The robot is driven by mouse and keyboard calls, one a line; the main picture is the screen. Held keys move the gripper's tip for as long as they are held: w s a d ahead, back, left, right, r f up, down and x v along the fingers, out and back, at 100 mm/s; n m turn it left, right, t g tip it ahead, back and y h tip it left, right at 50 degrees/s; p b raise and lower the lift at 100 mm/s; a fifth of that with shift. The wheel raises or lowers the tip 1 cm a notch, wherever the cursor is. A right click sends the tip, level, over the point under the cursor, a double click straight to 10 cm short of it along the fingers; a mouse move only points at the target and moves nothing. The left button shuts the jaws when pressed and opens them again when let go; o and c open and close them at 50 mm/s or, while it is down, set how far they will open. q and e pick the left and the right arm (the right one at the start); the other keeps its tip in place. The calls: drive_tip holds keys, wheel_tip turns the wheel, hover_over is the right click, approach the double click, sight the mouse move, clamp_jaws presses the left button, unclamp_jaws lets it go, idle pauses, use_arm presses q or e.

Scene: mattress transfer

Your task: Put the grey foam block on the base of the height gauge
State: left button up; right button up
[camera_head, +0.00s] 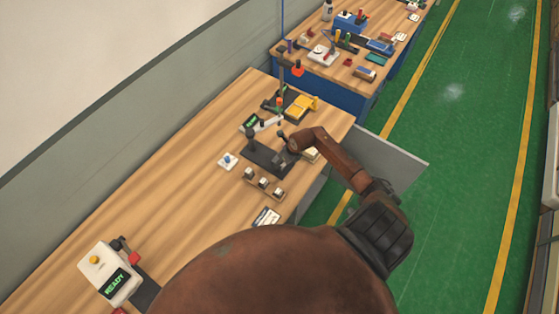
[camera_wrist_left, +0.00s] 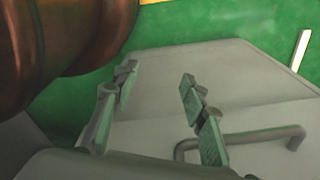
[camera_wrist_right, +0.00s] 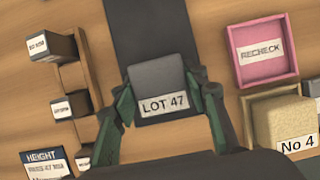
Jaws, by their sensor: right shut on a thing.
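The grey foam block (camera_wrist_right: 158,76) is between the fingers of my right gripper (camera_wrist_right: 166,96) in the right wrist view. That gripper is shut on it. A "LOT 47" label shows at its near side. The block is over the dark base (camera_wrist_right: 148,27) of the height gauge; I cannot tell whether it touches. In the head view the base (camera_head: 258,162) lies on the bench with a dark post (camera_head: 250,138) at its left, and my right gripper (camera_head: 284,154) is over its right part. My left gripper (camera_wrist_left: 155,95) is open and empty in the left wrist view.
A wooden rack (camera_wrist_right: 76,82) with small labelled blocks stands left of the base. A pink RECHECK tray (camera_wrist_right: 265,52) and a tan "No 4" block (camera_wrist_right: 284,123) are on the right. A grey panel (camera_wrist_left: 250,75) with a handle is below my left gripper.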

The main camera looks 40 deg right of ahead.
drive_tip(key=o, duration=1)
drive_tip(key=shift+f, duration=0.1)
drive_tip(key=shift+o, duration=0.2)
drive_tip(key=shift+r, duration=0.25)
drive_tip(key=b+v, duration=0.1)
drive_tip(key=v, duration=1)
drive_tip(key=shift+s+r+b, duration=0.25)
drive_tip(key=shift+r+b, duration=0.1)
